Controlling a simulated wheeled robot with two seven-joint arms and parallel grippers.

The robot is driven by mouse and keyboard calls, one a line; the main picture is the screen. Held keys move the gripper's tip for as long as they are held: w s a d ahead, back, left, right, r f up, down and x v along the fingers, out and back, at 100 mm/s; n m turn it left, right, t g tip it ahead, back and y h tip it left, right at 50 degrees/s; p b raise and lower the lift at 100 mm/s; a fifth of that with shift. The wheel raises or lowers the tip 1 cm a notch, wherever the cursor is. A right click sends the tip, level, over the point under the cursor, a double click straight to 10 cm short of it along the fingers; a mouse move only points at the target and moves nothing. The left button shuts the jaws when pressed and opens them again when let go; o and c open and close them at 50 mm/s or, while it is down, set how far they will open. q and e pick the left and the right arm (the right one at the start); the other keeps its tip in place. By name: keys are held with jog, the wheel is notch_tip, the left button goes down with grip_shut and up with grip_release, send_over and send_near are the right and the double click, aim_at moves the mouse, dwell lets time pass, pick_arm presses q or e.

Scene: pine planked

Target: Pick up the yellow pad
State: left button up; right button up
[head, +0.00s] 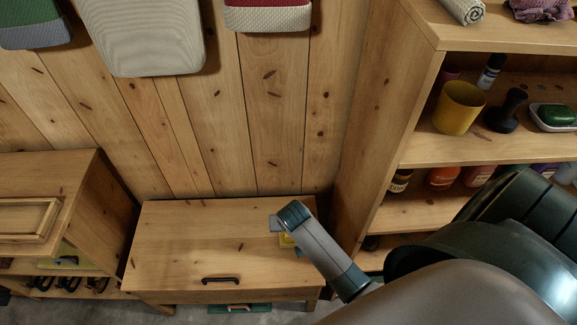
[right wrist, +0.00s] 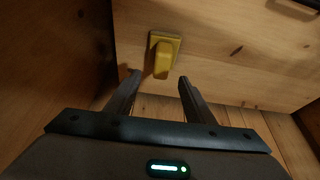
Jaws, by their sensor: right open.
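The yellow pad (right wrist: 165,42) lies on the wooden top of a low cabinet (head: 190,235). It looks like a flat plate with a raised block on it. In the right wrist view my right gripper (right wrist: 158,79) is open and empty. My left gripper is not in view.
A tall open shelf (head: 350,150) stands close on the right, holding a yellow cup (head: 459,107) and bottles. A plank wall (head: 225,120) is behind the low cabinet. Another cabinet (head: 115,205) stands on the left. The low cabinet's top left of my gripper is clear.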

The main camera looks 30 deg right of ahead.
jog(key=x, duration=0.4)
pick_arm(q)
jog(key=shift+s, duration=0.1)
pick_arm(e)
jog(key=shift+f, duration=0.15)
jog(key=shift+w+d+f, duration=0.1)
jog(key=shift+w+f, duration=0.15)
jog(key=shift+f, duration=0.35)
jog(key=x, duration=0.2)
jog(key=shift+w+f, duration=0.1)
jog(key=shift+f, duration=0.3)
jog(key=shift+w+f, duration=0.15)
jog(key=shift+f, duration=0.1)
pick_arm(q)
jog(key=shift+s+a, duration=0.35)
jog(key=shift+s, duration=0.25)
pick_arm(e)
jog(key=shift+f, duration=0.2)
jog(key=c, duration=1.1)
